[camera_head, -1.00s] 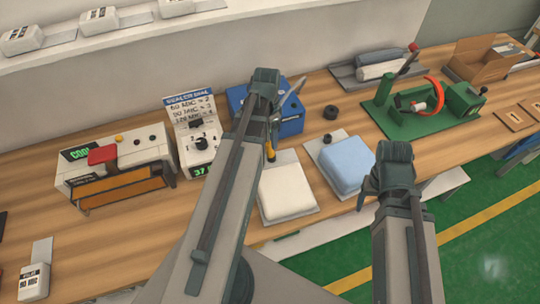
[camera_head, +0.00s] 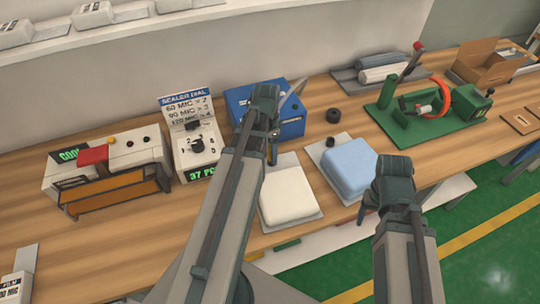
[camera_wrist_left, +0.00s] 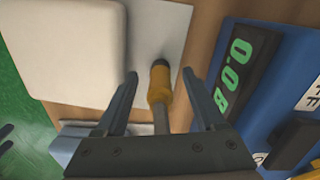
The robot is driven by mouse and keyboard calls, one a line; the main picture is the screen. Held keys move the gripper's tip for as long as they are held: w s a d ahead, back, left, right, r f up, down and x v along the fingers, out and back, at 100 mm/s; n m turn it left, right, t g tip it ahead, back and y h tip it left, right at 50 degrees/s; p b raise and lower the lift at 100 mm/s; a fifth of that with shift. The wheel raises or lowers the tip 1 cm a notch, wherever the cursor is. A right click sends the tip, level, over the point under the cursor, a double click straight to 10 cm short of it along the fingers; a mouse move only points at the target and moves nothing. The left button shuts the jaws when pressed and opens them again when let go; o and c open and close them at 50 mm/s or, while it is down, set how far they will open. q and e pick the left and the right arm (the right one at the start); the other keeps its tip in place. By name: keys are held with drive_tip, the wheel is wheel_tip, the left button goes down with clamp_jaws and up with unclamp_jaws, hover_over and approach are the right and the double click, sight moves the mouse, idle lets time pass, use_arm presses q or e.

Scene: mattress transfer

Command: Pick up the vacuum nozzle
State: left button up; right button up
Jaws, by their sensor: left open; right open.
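The vacuum nozzle (camera_wrist_left: 161,82), an orange-yellow handle with a black end cap and a grey shaft, shows in the left wrist view. It lies in line between the spread fingers of my left gripper (camera_wrist_left: 160,77); no grip on it shows. Its lower end is hidden by the gripper body. In the head view my left gripper (camera_head: 272,135) is over the bench at the back edge of a cream mattress block, and the nozzle is mostly hidden there. My right gripper (camera_head: 385,195) is right of the pale blue block, open, its jaws largely hidden under the wrist.
The cream block (camera_head: 288,197) and pale blue block (camera_head: 350,165) lie on grey plates. A blue scale box (camera_head: 240,103) stands behind my left gripper. A sealer dial unit (camera_head: 193,145) and a white sealer (camera_head: 125,150) stand left. A green fixture (camera_head: 410,120) stands at back right.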

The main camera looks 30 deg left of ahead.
use_arm(q)
drive_tip(key=shift+r, duration=0.1)
clamp_jaws()
idle(0.4)
